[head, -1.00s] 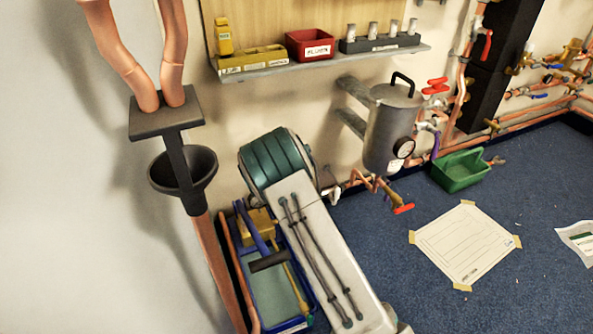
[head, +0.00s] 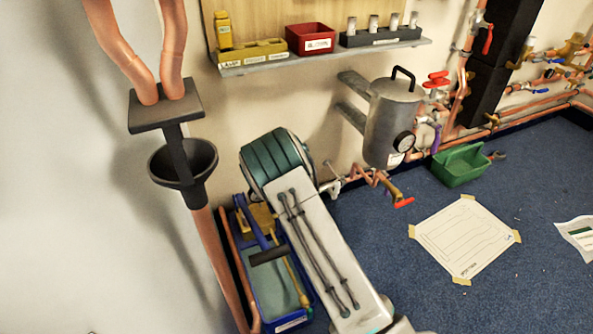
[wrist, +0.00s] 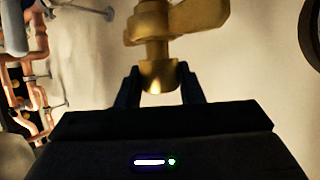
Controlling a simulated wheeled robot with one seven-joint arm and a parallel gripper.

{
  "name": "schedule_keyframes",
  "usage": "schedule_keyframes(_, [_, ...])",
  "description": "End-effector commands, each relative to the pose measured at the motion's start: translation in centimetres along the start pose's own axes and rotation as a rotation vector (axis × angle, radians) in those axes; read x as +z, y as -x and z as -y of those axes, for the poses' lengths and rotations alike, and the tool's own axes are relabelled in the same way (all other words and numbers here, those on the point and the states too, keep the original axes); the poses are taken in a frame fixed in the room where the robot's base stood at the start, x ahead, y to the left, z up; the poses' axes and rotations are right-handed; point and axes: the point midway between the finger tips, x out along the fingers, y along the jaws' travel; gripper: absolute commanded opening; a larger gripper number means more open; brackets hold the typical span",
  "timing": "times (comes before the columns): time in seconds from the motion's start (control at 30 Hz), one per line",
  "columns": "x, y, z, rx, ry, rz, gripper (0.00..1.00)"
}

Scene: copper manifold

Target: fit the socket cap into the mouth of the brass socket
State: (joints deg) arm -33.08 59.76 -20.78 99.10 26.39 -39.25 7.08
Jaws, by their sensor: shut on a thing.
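In the wrist view my gripper (wrist: 159,82) is shut on a small brass-coloured round piece, which I take to be the socket cap (wrist: 158,75). A larger brass fitting with a part sticking out to the right, likely the brass socket (wrist: 153,25), is straight beyond it. The two overlap in the picture, so I cannot tell whether the cap is in the mouth, touching it or just short of it. The mouth itself is hidden. In the head view my arm runs out at the bottom, and neither gripper, cap nor socket can be made out.
In the wrist view copper pipes (wrist: 35,75) stand at the left and a dark round rim (wrist: 312,30) at the right edge. In the head view a blue tray (head: 290,322), a grey tank (head: 390,125) and a green bin (head: 460,170) surround my arm. A shelf (head: 330,57) holds small bins.

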Motion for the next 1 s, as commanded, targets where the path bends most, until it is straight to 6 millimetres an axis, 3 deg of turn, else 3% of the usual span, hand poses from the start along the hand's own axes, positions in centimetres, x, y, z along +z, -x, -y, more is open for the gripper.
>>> schedule_keyframes(1.0, [0.71, -0.27, -0.03, 0.000, 0.000, 0.000, 0.10])
